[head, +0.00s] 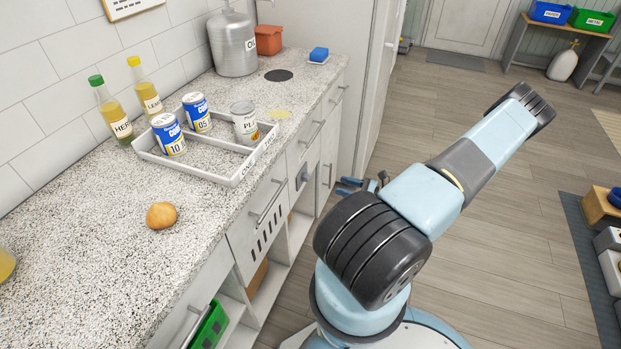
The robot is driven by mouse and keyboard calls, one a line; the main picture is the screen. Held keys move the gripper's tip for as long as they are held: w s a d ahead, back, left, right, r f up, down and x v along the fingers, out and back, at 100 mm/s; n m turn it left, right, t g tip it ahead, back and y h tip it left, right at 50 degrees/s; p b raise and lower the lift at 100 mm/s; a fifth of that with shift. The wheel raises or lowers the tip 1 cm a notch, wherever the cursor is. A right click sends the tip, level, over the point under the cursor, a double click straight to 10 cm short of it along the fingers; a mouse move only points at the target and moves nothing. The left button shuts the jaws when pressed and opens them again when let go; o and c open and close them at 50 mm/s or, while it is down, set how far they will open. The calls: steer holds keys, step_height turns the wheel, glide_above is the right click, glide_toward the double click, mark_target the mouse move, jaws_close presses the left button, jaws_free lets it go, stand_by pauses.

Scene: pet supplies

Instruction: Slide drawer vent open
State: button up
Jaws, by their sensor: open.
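The vent drawer (244,243) is in the counter front, below the worktop edge, in the head view. Its pale front has a row of dark upright slots and a slanting bar handle (268,205). The front looks about flush with the cabinet, so the drawer appears shut. My gripper (347,187) shows small and blue to the right of the drawer, beyond my arm's dark joint. It is open, apart from the handle, with nothing seen between the fingers. My arm partly hides the gripper's base.
More drawers and open shelves lie along the counter front. The wooden floor (490,250) at right is mostly clear.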

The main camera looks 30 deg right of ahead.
mark_target(309, 177)
steer(key=x, duration=1.3)
steer(key=shift+w+a, duration=0.1)
jaws_close()
stand_by(0.4)
